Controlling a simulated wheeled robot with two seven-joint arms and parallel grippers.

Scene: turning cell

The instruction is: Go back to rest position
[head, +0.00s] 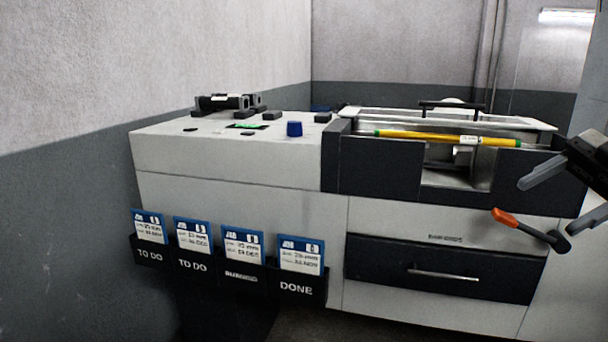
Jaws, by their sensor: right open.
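My right gripper (522,200) comes in from the right edge in the head view. Its fingers are spread apart with nothing visible between them. One finger is grey. My left gripper is not in the view.
A yellow bar with green ends (400,135) lies across the machine's top. A dark drawer (380,265) is below. A blue knob-like piece (294,129) and black parts (222,102) stand on the white top. Card holders labelled TO DO, DONE (297,288) hang at the front left.

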